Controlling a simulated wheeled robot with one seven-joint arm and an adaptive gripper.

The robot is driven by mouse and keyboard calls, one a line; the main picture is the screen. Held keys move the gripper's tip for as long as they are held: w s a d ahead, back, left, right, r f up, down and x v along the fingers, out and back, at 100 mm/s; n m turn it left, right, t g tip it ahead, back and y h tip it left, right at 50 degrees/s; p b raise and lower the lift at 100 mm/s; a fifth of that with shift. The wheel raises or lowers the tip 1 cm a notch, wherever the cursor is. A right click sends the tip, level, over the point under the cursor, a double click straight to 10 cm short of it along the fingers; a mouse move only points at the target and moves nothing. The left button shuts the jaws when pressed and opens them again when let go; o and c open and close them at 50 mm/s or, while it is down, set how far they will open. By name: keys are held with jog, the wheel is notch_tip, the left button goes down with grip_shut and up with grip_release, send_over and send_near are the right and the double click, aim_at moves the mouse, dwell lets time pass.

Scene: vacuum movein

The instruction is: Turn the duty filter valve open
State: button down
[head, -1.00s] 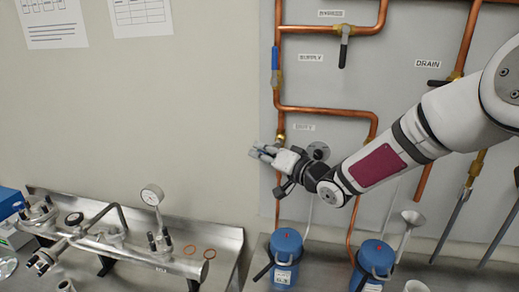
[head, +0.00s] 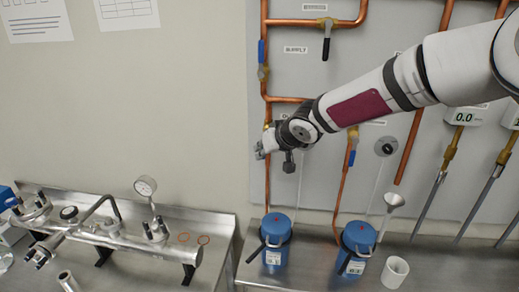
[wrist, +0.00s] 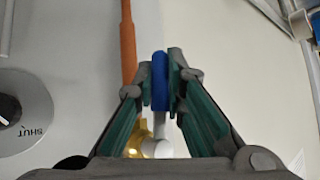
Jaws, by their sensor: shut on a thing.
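My gripper (wrist: 160,85) is shut on the blue lever handle (wrist: 159,68) of a valve in the wrist view, with one green-padded finger on each side. The valve's brass body (wrist: 135,143) shows below, partly hidden by the gripper, on a copper pipe (wrist: 128,45). A round grey dial plate (wrist: 22,112) marked SHUT is at the left. In the head view my gripper (head: 263,149) is at the left copper pipe, above the left blue canister (head: 276,228). My arm and gripper hide the valve, its lever and most of its label there.
A second blue canister (head: 357,239) stands to the right on the steel bench, beside a white cup (head: 395,271). A blue-handled valve (head: 352,157) and another dial (head: 386,146) are right of my gripper.

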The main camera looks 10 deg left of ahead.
jog(key=shift+d+n+h, duration=0.3)
jog(key=shift+h, duration=0.3)
jog(key=c, duration=1.6)
grip_release()
jog(key=shift+c, duration=0.2)
jog(key=v, duration=1.2)
